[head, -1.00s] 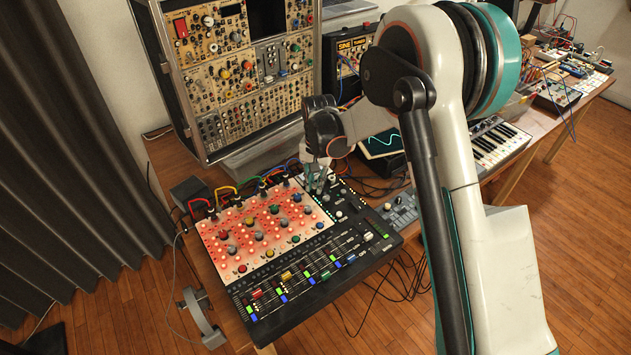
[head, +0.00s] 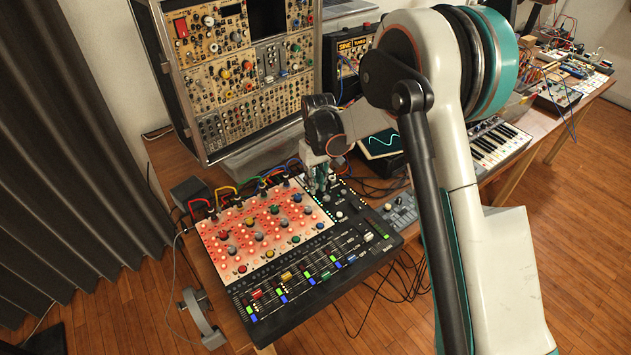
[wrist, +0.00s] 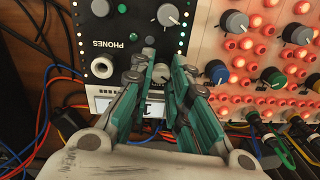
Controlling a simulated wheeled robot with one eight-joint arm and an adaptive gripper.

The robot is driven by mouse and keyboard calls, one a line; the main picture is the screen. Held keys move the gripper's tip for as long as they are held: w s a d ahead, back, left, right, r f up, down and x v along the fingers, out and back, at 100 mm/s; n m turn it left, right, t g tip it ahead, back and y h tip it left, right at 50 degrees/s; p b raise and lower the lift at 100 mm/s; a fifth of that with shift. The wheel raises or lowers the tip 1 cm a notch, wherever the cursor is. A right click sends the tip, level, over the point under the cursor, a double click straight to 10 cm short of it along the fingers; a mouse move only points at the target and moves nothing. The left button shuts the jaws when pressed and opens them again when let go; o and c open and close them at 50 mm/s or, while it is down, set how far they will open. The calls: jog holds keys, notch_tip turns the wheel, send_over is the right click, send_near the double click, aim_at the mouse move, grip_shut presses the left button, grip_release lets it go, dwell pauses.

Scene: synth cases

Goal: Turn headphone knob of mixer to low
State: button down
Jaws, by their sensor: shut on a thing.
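The mixer (head: 374,246) lies on the wooden table, with a lit red knob panel and a dark right side. My gripper (head: 319,190) points down at the dark strip near its back edge. In the wrist view my gripper (wrist: 161,68) has its teal fingers on both sides of a small grey knob (wrist: 161,73), shut on it. The upside-down PHONES label (wrist: 120,42) and a jack socket (wrist: 102,67) are beside this knob. The knob's pointer cannot be made out. In the head view my fingers hide the knob.
A larger grey knob (wrist: 168,14) is close beyond my fingertips. Coloured cables (wrist: 255,140) plug in along the mixer's back edge. A modular synth case (head: 250,90) stands behind, and a small screen (head: 381,142) is behind to the right.

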jog(key=shift+w+n, duration=0.1)
jog(key=shift+n, duration=0.3)
jog(key=c, duration=1.5)
grip_release()
notch_tip(320, 180, up, 12)
jog(key=shift+d, duration=0.15)
jog(key=shift+w, duration=0.1)
